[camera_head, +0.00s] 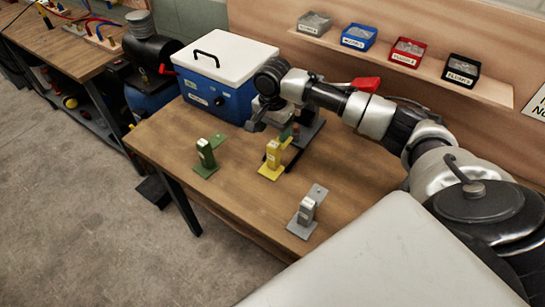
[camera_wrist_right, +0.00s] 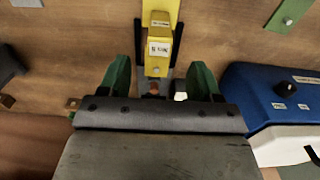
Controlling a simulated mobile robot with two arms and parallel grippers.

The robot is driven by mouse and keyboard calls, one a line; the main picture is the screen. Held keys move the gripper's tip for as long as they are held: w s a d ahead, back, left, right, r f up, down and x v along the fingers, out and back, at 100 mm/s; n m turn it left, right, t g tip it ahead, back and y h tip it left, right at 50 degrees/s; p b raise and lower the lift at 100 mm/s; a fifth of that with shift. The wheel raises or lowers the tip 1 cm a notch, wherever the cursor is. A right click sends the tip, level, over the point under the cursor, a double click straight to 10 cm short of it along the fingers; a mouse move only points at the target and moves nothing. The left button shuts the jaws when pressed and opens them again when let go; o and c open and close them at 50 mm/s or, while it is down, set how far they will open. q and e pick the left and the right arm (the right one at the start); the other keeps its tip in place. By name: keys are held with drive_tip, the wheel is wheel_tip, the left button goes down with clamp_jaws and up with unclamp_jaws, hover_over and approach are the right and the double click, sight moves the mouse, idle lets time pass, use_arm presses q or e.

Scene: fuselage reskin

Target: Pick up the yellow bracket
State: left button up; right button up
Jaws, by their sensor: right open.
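The yellow bracket (camera_head: 272,155) stands upright on its flat base on the wooden table, between a green bracket (camera_head: 206,156) and a grey bracket (camera_head: 306,214). My right gripper (camera_head: 284,136) is open and low over the table, right at the yellow bracket on its far side. In the right wrist view the yellow bracket (camera_wrist_right: 160,42) is centred ahead of the spread green fingers, with a dark strip along each side of it. I cannot tell whether anything touches it. My left gripper is not in view.
A blue box with a white lid (camera_head: 228,72) stands at the table's back left, close to my right gripper. Several small bins sit on a shelf (camera_head: 420,68) behind. A red object (camera_head: 366,84) shows behind my right arm. The table's front left is clear.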

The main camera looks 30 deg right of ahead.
sight(273, 145)
wheel_tip(273, 145, down, 2)
drive_tip(key=shift+f+p, duration=0.2)
drive_tip(key=shift+p, duration=0.1)
wheel_tip(273, 145, down, 4)
drive_tip(key=shift+r+p, duration=0.15)
drive_tip(key=shift+p, duration=0.55)
drive_tip(key=shift+a+f, duration=0.1)
drive_tip(key=shift+f, duration=0.35)
drive_tip(key=shift+c, duration=1)
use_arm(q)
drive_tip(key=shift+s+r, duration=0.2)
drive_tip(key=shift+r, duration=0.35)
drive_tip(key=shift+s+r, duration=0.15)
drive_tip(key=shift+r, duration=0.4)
use_arm(e)
clamp_jaws()
